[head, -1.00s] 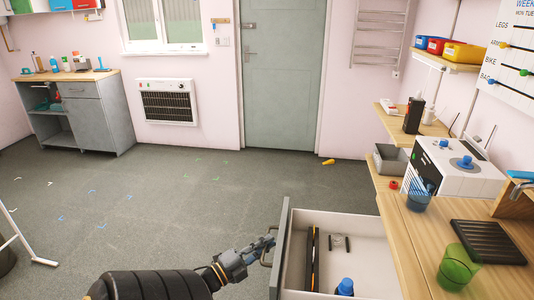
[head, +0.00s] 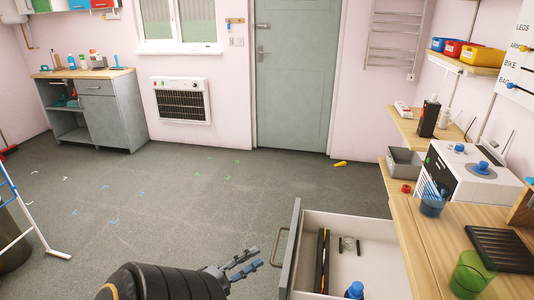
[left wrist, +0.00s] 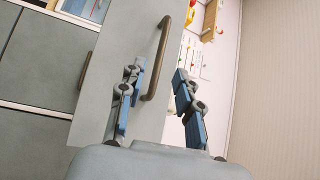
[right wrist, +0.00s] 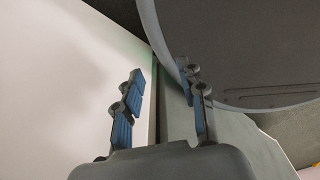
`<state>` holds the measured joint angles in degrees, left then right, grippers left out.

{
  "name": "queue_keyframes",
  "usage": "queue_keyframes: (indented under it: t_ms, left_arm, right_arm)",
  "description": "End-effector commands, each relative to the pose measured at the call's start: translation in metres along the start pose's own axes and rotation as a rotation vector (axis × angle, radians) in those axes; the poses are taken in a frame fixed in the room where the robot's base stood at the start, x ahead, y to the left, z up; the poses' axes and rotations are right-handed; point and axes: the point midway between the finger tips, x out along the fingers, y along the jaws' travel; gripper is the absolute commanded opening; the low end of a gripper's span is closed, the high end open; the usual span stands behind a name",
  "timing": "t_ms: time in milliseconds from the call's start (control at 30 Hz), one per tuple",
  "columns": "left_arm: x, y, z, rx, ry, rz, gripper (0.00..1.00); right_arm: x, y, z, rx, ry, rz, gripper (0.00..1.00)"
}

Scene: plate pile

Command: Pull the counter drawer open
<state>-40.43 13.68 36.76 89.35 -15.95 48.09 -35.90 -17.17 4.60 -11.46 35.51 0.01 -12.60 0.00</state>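The counter drawer (head: 350,268) stands pulled out from under the wooden counter (head: 425,235), its inside open to view. Its grey front (head: 290,255) faces left and carries a bar handle (head: 277,248). In the left wrist view the brown handle (left wrist: 163,55) lies ahead of my left gripper (left wrist: 160,85), whose fingers are spread apart with nothing between them. In the head view my left gripper (head: 258,258) is just left of the handle, with a small gap. My right gripper (right wrist: 160,85) shows only in its wrist view, open and empty, near a pale panel and a dark round-edged thing.
The drawer holds a blue-capped bottle (head: 355,290) and dark long items (head: 323,255). On the counter are a green cup (head: 469,275), a blue cup (head: 432,203) and a black rack (head: 503,249). The floor left of the drawer is clear; a white stand (head: 40,235) is far left.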

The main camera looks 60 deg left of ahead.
Motion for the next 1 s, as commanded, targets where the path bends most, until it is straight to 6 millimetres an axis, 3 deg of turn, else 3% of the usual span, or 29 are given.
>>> queue_keyframes:
  t_ms: [100,300,1000]
  left_arm:
    - [-0.021,0.001,0.001,0.000,-0.004,0.003,0.34]
    - [-0.037,0.000,0.000,-0.001,-0.001,0.000,0.34]
    - [-0.038,0.000,0.000,-0.001,-0.001,0.000,0.34]
  right_arm:
    - [0.000,0.000,0.000,0.000,0.000,0.000,0.40]
    - [0.000,0.000,0.000,0.000,0.000,0.000,0.40]
    - [0.000,-0.001,-0.001,0.000,0.001,0.000,0.40]
